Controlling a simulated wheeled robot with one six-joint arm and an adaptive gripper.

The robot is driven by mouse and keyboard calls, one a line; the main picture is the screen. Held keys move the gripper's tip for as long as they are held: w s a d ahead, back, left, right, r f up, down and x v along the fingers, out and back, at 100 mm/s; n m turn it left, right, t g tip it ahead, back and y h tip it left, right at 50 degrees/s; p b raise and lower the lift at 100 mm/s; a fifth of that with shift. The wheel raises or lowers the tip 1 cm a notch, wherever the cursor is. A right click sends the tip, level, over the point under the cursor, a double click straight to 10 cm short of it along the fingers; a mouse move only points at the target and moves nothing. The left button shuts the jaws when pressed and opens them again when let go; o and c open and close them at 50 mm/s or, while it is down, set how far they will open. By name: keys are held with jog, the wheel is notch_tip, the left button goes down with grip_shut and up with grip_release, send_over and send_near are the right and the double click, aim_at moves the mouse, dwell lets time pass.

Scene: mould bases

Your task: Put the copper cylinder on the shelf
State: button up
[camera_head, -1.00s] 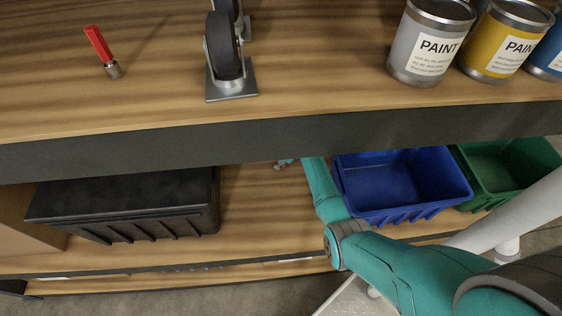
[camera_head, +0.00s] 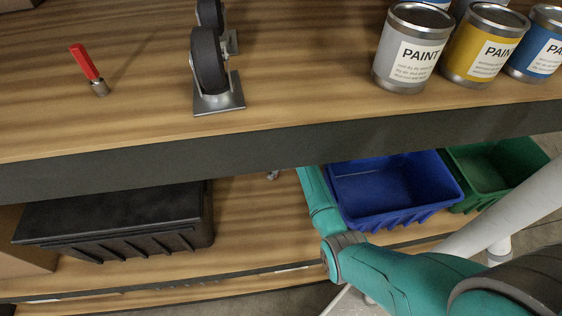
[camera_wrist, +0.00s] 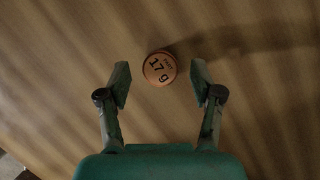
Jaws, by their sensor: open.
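The copper cylinder (camera_wrist: 160,68) shows in the wrist view as a round copper-coloured face marked "17 g" on a wooden surface. My gripper (camera_wrist: 160,82) is open, with one finger on each side of the cylinder and a gap to both; the cylinder sits around or just beyond the fingertips. How high the fingers are above the surface I cannot tell. In the head view my arm reaches under the upper shelf board to the lower wooden shelf (camera_head: 258,215). The upper shelf (camera_head: 300,70) is wooden with a dark front edge. The cylinder is hidden in the head view.
On the lower shelf, a black case (camera_head: 115,215) stands left of my arm, and a blue bin (camera_head: 395,190) and green bin (camera_head: 490,170) stand right. The upper shelf holds a red-handled tool (camera_head: 86,65), casters (camera_head: 212,70) and several paint cans (camera_head: 410,50). Its left-middle front is clear.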

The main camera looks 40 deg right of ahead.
jog(key=v, duration=0.9)
jog(key=shift+r, duration=0.2)
jog(key=shift+s+a, duration=0.1)
